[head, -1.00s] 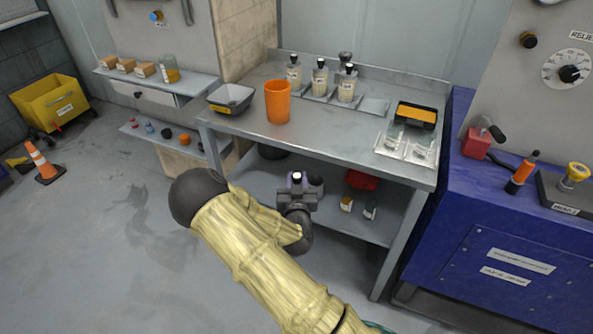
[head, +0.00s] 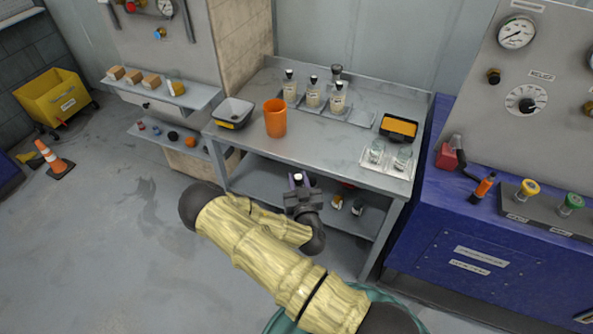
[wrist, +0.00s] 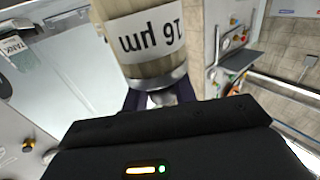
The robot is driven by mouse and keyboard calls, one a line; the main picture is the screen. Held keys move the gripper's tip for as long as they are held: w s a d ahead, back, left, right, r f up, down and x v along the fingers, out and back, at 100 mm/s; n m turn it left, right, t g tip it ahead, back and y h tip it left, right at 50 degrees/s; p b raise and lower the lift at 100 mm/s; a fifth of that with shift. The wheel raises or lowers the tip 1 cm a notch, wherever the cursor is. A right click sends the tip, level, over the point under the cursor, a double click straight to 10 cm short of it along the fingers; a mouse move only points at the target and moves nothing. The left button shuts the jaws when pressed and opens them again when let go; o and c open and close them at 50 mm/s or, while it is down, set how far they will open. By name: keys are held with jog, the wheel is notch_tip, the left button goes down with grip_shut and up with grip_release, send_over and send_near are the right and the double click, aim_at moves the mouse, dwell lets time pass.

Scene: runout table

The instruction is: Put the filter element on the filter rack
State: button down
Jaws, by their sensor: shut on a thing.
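My gripper (head: 298,184) is shut on the filter element, in front of the workbench's lower shelf in the head view. In the wrist view the filter element (wrist: 148,58) is a beige cylinder with a metal end band and a white label reading 16 µm, upside down in the picture. Its top is cut off there, and in the head view it is mostly hidden. On the bench, a row of pale plates looks like the filter rack (head: 361,119). Three beige, labelled pieces with dark tops stand on it; its right-hand plate is bare.
The workbench (head: 238,142) also carries an orange cup (head: 275,118), a grey bin (head: 232,113), a black-and-orange box (head: 398,127) and a tray with glass jars (head: 402,160). A blue cabinet (head: 480,215) stands close on the right. Open floor lies left.

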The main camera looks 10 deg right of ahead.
jog(key=shift+y, duration=0.4)
jog(key=r+p, duration=0.1)
jog(key=s+r+p, duration=0.1)
jog(key=r+p, duration=0.2)
jog(key=p, duration=0.1)
jog(key=shift+s+d+r, duration=0.15)
jog(key=shift+s, duration=0.2)
jog(key=shift+s+d+r+n+p, duration=0.15)
jog(key=shift+s+r+n+p, duration=0.15)
jog(key=shift+p, duration=0.2)
jog(key=shift+f, duration=0.1)
jog(key=shift+f, duration=0.1)
